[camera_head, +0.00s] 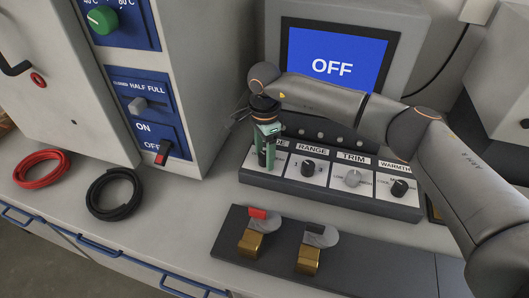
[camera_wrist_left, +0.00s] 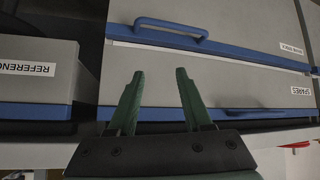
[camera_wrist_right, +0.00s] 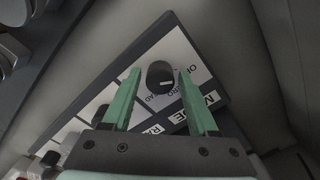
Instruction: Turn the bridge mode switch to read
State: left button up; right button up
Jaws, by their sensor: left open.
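The bridge (camera_head: 330,185) is a grey box with a sloped front panel of knobs, and its blue screen (camera_head: 333,66) reads OFF. My right gripper (camera_head: 266,158) points down over the mode end of the panel and hides that switch in the head view. In the right wrist view, the black mode knob (camera_wrist_right: 160,76) with a white mark shows between the two green fingertips of the right gripper (camera_wrist_right: 159,74). Gaps show on both sides of the knob. My left gripper (camera_wrist_left: 160,80) is open and empty, facing drawers, and is out of the head view.
The range knob (camera_head: 308,167), trim knob (camera_head: 352,178) and warmth knob (camera_head: 399,188) sit beside the mode switch. A dark fixture (camera_head: 375,268) with brass clamps stands in front. Red (camera_head: 42,168) and black (camera_head: 114,194) cable coils lie left. An oven-like cabinet (camera_head: 205,60) stands close left.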

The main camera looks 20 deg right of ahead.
grip_shut()
